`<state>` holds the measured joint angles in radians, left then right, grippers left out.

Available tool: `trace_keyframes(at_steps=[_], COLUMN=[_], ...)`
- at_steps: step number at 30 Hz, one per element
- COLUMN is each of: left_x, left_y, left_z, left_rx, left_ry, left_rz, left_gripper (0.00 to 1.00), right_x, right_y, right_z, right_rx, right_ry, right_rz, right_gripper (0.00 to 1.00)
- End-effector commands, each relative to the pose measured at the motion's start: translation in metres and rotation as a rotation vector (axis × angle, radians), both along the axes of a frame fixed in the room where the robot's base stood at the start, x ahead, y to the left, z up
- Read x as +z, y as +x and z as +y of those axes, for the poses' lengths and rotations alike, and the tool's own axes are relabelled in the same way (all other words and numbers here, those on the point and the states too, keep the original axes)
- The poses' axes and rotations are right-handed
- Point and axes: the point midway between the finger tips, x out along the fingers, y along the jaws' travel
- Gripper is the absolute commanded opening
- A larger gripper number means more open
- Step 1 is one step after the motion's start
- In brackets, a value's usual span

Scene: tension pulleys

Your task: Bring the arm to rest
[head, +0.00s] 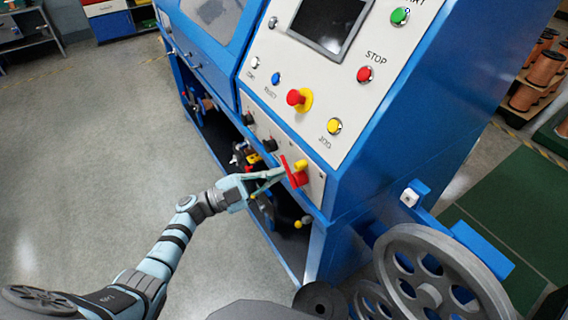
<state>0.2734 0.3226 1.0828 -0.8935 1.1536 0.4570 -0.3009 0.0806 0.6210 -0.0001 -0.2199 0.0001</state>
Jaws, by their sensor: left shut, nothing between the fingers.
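My left arm comes in from the lower left. Its gripper (279,175) is shut and empty, with its tips close to a red and yellow rotary switch (297,174) on the lower panel of the blue machine (420,110). I cannot tell whether the tips touch the switch. My right gripper is not in view.
The panel holds a red STOP button (365,74), a red emergency knob (297,98), a yellow button (334,126) and a green button (400,16). A grey spoked wheel (437,290) stands at the lower right. Copper spools (546,67) stand at the right. Open floor (95,130) lies left.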

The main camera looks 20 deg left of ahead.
Motion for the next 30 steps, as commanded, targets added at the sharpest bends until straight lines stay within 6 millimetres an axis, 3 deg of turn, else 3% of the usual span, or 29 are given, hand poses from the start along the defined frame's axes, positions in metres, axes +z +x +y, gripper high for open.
trace_keyframes(at_steps=[1, 6, 12, 16, 18, 20, 21, 23, 24, 26, 27, 29, 30], left_x=[-0.014, -0.023, -0.023, -0.028, -0.045, -0.081, -0.118, -0.179, -0.220, -0.278, -0.313, -0.360, -0.387], left_y=[-0.010, -0.032, -0.039, -0.018, 0.007, 0.023, 0.022, 0.004, -0.016, -0.054, -0.084, -0.135, -0.172], left_z=[0.013, 0.044, 0.054, 0.071, 0.103, 0.139, 0.162, 0.187, 0.198, 0.207, 0.208, 0.203, 0.196], left_rx=[0.002, 0.005, 0.006, 0.136, 0.320, 0.525, 0.655, 0.818, 0.906, 1.010, 1.066, 1.131, 1.164], left_ry=[0.005, 0.001, 0.001, 0.026, 0.026, 0.011, 0.004, 0.005, 0.013, 0.028, 0.042, 0.065, 0.079], left_rz=[0.004, 0.003, -0.001, 0.004, 0.061, 0.178, 0.289, 0.471, 0.596, 0.780, 0.899, 1.078, 1.195], left_gripper=[0.00, 0.00, 0.00, 0.00, 0.00, 0.00, 0.00, 0.00, 0.00, 0.00, 0.00, 0.00, 0.00], right_x=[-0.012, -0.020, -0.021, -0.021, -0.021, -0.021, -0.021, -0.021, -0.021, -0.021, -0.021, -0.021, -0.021], right_y=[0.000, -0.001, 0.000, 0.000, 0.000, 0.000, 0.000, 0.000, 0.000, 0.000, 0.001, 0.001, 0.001], right_z=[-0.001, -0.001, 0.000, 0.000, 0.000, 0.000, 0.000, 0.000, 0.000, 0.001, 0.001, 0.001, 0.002], right_rx=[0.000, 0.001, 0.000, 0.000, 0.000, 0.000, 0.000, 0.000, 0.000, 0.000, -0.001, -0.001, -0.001], right_ry=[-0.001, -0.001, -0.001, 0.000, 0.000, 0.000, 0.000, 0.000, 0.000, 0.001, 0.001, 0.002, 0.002], right_rz=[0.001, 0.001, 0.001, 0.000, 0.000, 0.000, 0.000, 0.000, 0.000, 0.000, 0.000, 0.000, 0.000], right_gripper=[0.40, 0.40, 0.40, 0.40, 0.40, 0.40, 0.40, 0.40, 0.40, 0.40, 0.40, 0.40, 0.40])
